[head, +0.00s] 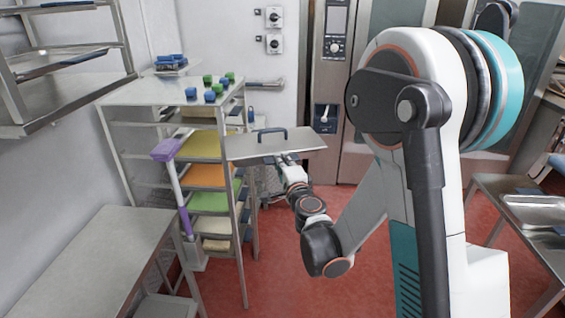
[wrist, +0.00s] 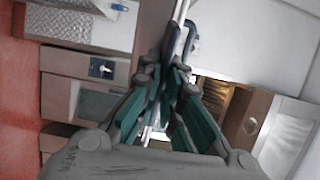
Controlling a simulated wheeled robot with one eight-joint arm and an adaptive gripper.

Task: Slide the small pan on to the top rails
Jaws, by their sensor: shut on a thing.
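The small pan (head: 295,142) looks like a flat grey metal sheet with a dark blue handle on its upper side. My gripper (head: 286,159) is shut on its near edge and holds it about level in the air. In the wrist view my gripper's teal fingers (wrist: 165,90) close on a thin edge, and a dark blue handle (wrist: 178,42) shows beyond them. The rack (head: 112,99) stands to the left, and the pan's left end overlaps its right side in the picture. The top rails (head: 148,123) lie just under the rack's top; the pan partly hides that side.
Small blue and green blocks (head: 208,80) lie on the rack top. Yellow, orange and green boards (head: 207,175) fill lower levels. A purple-headed tool (head: 167,150) stands at the rack's front. A steel table (head: 90,262) is at the near left. Red floor is open in the middle.

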